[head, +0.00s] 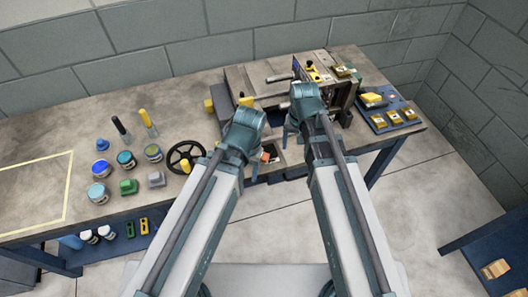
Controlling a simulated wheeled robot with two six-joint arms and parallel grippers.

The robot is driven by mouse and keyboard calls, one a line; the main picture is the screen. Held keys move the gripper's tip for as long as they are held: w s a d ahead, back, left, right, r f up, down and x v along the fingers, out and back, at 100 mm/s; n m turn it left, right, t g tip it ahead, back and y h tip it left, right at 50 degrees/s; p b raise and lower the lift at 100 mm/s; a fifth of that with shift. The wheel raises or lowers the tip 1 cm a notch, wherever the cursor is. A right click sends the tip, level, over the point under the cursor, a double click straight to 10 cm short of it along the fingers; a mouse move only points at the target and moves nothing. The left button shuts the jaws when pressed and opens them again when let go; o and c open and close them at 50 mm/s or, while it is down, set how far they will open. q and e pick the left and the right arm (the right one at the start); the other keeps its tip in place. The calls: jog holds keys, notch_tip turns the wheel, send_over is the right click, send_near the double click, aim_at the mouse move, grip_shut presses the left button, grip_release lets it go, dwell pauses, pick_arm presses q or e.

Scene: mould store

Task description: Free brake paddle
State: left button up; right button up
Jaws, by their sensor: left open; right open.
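I cannot make out a brake paddle for certain. A grey machine (345,93) with dark plates and small yellow parts stands at the back right of the workbench. A yellow-tipped part (313,72) shows on its upper side. My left gripper (250,150) is over the bench's front part, left of the machine. A small orange-red part (266,157) shows beside it. My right gripper (291,132) is just in front of the machine. Both are open, and I see nothing held. My arms and gripper bodies hide part of the machine's front and the bench edge.
A black handwheel (186,152) lies left of my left gripper. Several jars, such as a blue-lidded one (101,168), and two upright handled tools (148,122) stand further left. A blue tray (391,118) with yellow blocks is at the right. The taped area (35,190) at far left is empty.

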aim_at(264, 156)
jog(key=w+a+m, duration=0.2)
jog(key=w+a, duration=0.3)
jog(key=a, duration=0.5)
jog(key=shift+w+m, duration=0.35)
jog(key=shift+m, duration=0.05)
jog(key=shift+a, duration=0.1)
notch_tip(264, 156, down, 14)
jog(key=b, duration=1.3)
jog(key=shift+r+b, duration=0.15)
jog(key=shift+b, duration=0.25)
grip_shut()
